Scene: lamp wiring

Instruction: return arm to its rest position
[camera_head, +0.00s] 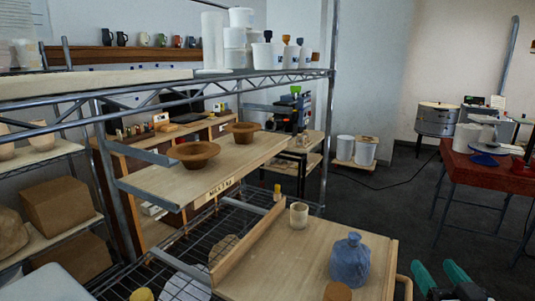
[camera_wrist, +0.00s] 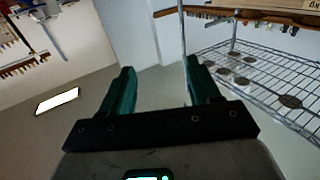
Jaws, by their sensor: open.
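My gripper (camera_head: 441,275) shows at the bottom right of the head view, with two green fingers spread apart. In the wrist view my gripper (camera_wrist: 159,68) is open, and nothing is between its fingers. In the head view it is to the right of a wooden board (camera_head: 265,272). A blue bottle (camera_head: 348,262) and a small beige cup (camera_head: 299,215) stand on that board. A brown pot is cut off at the bottom edge. Most of my arm is out of view.
A metal wire shelf (camera_head: 170,82) with a wooden shelf board (camera_head: 150,183) and brown bowls (camera_head: 194,154) fills the left. A red-topped table (camera_head: 490,172) stands at the right. Dark floor (camera_head: 385,195) between them looks mostly clear, with a cable lying on it.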

